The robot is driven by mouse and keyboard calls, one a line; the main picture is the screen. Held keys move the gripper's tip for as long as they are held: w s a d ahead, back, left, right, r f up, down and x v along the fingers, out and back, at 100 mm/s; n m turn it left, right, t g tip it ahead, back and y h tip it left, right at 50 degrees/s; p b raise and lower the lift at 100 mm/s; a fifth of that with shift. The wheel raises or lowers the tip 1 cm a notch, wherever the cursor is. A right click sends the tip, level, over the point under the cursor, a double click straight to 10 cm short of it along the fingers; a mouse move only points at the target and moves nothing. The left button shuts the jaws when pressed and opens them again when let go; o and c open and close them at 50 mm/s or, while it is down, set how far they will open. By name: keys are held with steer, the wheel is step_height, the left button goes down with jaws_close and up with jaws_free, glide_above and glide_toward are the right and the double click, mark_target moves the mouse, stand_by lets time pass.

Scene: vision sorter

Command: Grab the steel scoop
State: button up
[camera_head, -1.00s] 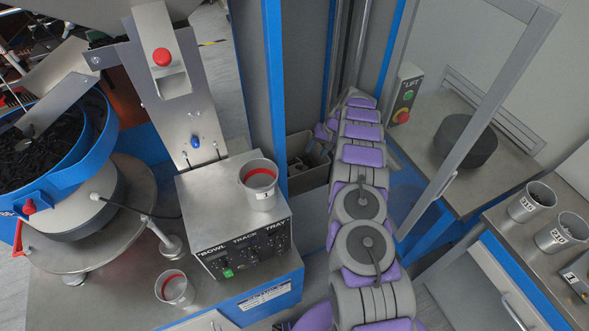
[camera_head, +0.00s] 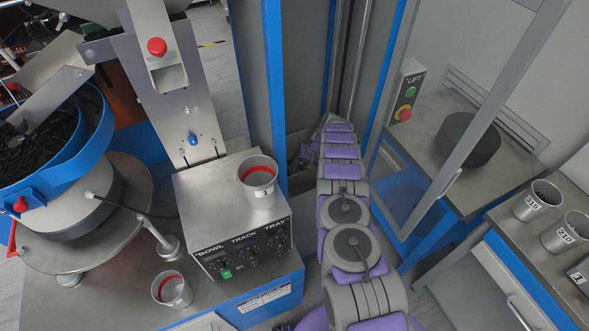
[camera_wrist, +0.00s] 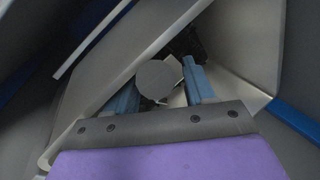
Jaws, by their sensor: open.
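My gripper (camera_wrist: 160,80) shows in the wrist view with its two blue-grey fingers apart. It reaches down into a grey, slant-walled bin (camera_wrist: 225,75). A grey round disc (camera_wrist: 157,78) with a pale metal piece (camera_wrist: 178,97) beside it appears between the fingers. This may be part of the steel scoop, but I cannot tell for sure. Nothing is clearly gripped. In the head view my arm's far end covers most of the bin, and no scoop can be made out there.
A blue post (camera_head: 273,100) stands left of my arm. A control box (camera_head: 235,225) with a cup (camera_head: 258,180) on it is at left, near a blue feeder bowl (camera_head: 95,130). A lift frame (camera_head: 480,110) and a bench with labelled cups (camera_head: 538,200) are at right.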

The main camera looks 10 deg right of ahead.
steer(key=shift+a+r, duration=0.1)
steer(key=shift+a, duration=0.25)
steer(key=shift+c, duration=1)
steer(key=shift+d, duration=0.3)
steer(key=c, duration=0.7)
jaws_close()
steer(key=shift+a, duration=0.1)
